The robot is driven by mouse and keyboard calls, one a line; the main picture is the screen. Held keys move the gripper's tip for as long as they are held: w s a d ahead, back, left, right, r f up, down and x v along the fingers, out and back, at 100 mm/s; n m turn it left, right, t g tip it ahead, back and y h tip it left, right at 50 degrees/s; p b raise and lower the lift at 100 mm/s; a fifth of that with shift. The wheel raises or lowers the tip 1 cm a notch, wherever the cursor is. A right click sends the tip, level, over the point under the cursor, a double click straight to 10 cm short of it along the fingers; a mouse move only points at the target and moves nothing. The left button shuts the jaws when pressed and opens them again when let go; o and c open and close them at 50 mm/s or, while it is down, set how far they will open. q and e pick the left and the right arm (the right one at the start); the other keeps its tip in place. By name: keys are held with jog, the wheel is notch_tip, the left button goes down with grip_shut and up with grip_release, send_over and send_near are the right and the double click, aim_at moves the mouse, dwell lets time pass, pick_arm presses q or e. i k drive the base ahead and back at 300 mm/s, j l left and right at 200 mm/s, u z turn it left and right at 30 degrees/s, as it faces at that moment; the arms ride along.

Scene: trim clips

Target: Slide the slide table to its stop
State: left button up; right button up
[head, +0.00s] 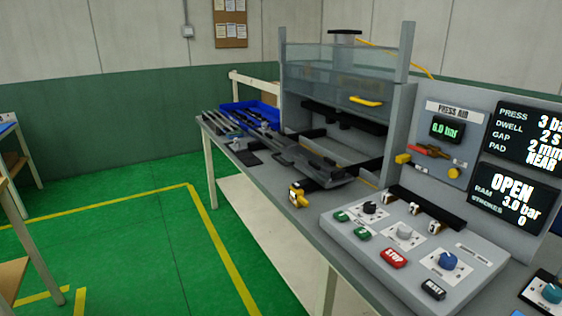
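The slide table (318,165) appears to be the low grey plate on the bench at the front of the press (398,75), with dark pieces on and around it. It sits partly out in front of the press opening. Its stop cannot be made out. A small yellow and black part (298,196) stands at its near front edge. The clear guard (330,70) of the press has a yellow handle (366,101), and space shows below it. Neither of my grippers is in view.
A control panel (410,240) with knobs and a red STOP button (394,258) fills the right front. A screen (514,200) reads OPEN. A blue bin (262,112) and long dark strips (232,128) lie at the bench's left end. The green floor (120,220) is clear.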

aim_at(324, 171)
jog(key=j+z, duration=0.1)
jog(key=z, duration=0.4)
jog(key=i+j+z, duration=0.1)
jog(key=z, duration=0.4)
jog(key=j+z, duration=0.3)
jog(key=j, duration=0.15)
jog(key=j+z, duration=0.3)
jog(key=j, duration=0.2)
jog(key=j+z, duration=0.1)
jog(key=j, duration=0.5)
jog(key=k+j, duration=0.1)
jog(key=j, duration=0.5)
jog(key=k+j+z, duration=0.15)
jog(key=j, duration=0.5)
jog(key=i, duration=0.05)
